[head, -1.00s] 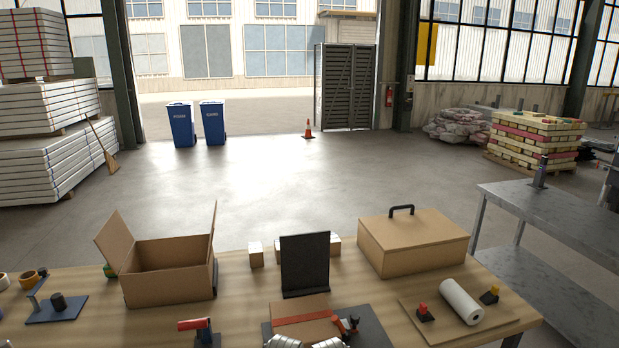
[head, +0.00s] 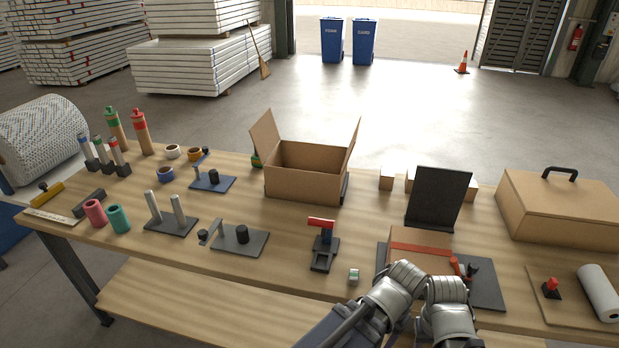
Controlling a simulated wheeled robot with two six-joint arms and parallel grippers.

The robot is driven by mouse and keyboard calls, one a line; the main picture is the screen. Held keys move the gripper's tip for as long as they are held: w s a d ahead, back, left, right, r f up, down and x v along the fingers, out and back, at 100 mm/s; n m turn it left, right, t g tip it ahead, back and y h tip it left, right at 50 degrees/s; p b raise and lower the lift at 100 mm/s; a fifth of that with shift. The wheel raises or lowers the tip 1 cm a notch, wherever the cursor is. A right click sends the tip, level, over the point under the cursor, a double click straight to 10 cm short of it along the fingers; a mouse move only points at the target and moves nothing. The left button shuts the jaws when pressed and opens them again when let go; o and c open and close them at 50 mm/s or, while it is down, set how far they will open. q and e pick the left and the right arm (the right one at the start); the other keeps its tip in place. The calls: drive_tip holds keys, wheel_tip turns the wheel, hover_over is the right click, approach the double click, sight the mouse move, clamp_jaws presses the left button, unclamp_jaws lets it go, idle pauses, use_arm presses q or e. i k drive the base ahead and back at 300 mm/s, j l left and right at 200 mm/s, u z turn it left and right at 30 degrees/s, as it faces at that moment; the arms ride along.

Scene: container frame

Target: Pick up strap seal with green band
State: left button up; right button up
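A small pale metal piece with a greenish tint (head: 354,276) lies on the front part of the workbench, left of my arms. It may be the strap seal with the green band, but it is too small to be sure. My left gripper (head: 404,278) and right gripper (head: 446,290) are close together at the front edge, by a cardboard piece with a red-orange strap (head: 420,248). The seal is apart from both. Their fingertips do not show clearly, so I cannot tell whether they are open or hold anything.
A red-handled tool on a dark base (head: 323,243) stands left of the seal. An upright black plate (head: 437,198) stands behind the strapped piece. An open cardboard box (head: 305,180) is at the back. Green-topped (head: 115,128) and red-topped tubes (head: 141,130) stand at the far left.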

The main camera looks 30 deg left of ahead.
sight(354, 275)
drive_tip(key=k+l+u, duration=0.15)
drive_tip(key=l, duration=0.25)
drive_tip(key=k+l+u, duration=0.2)
drive_tip(key=l, duration=0.2)
drive_tip(key=k+l+u, duration=0.15)
drive_tip(key=l, duration=0.25)
